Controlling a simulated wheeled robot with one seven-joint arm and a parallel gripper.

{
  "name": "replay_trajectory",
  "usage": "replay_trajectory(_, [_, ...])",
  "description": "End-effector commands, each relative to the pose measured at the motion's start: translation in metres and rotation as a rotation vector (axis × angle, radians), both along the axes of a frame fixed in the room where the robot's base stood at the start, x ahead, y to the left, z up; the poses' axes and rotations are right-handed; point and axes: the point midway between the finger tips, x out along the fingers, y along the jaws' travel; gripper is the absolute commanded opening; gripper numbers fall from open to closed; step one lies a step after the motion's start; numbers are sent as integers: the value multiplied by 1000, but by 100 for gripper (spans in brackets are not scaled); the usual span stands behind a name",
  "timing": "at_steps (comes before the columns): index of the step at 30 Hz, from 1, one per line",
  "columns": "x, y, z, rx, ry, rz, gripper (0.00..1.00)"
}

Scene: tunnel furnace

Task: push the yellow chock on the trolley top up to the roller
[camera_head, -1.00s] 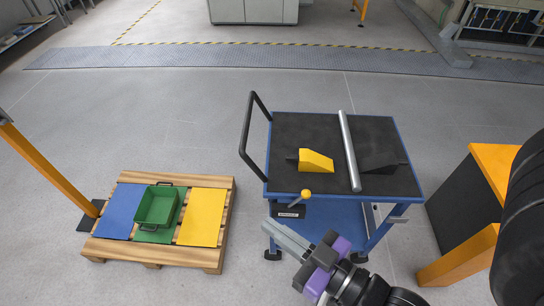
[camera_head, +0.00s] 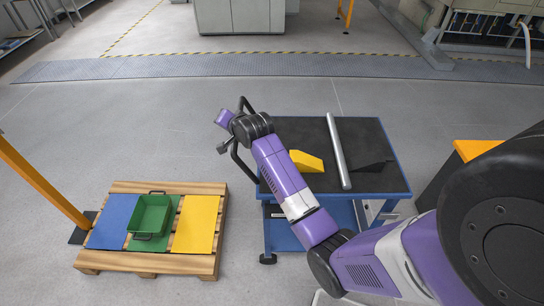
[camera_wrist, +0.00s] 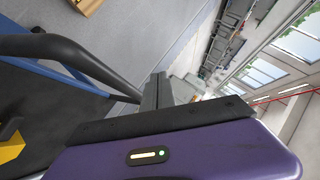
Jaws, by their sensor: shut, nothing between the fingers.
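The yellow chock (camera_head: 308,161) lies on the dark trolley top (camera_head: 300,130), left of the roller (camera_head: 338,150), with a gap between them. My arm hides the chock's left part in the head view; a piece of the chock also shows at the left edge of the wrist view (camera_wrist: 10,147). The roller is a long silvery bar running from back to front. My gripper (camera_wrist: 163,90) is shut and empty, beyond the trolley's left side by the black push handle (camera_head: 241,165), apart from the chock. Its fingertips are hard to make out in the head view.
A black wedge (camera_head: 372,167) lies right of the roller. A pallet (camera_head: 140,259) with a green bin (camera_head: 151,216) stands left on the floor. An orange-topped block (camera_head: 475,148) stands right of the trolley. The handle also rises close to my fingers (camera_wrist: 95,60).

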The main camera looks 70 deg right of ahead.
Motion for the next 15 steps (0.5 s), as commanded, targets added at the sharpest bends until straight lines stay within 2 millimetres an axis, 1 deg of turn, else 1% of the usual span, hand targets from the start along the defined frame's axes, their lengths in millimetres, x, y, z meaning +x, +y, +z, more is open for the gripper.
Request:
replay_trajectory(1, [3, -26, 8, 72, 12, -59, 0])
replay_trajectory(3, [0, -52, 9, 201, 40, -153, 0])
replay_trajectory(5, [-7, -70, 11, 316, 68, -244, 0])
replay_trajectory(7, [-19, -85, 10, 462, 113, -371, 0])
replay_trajectory(9, [-34, -88, 4, 603, 168, -506, 0])
replay_trajectory(11, [-50, -81, -5, 713, 222, -623, 0])
replay_trajectory(15, [-87, -51, -30, 908, 347, -879, 0])
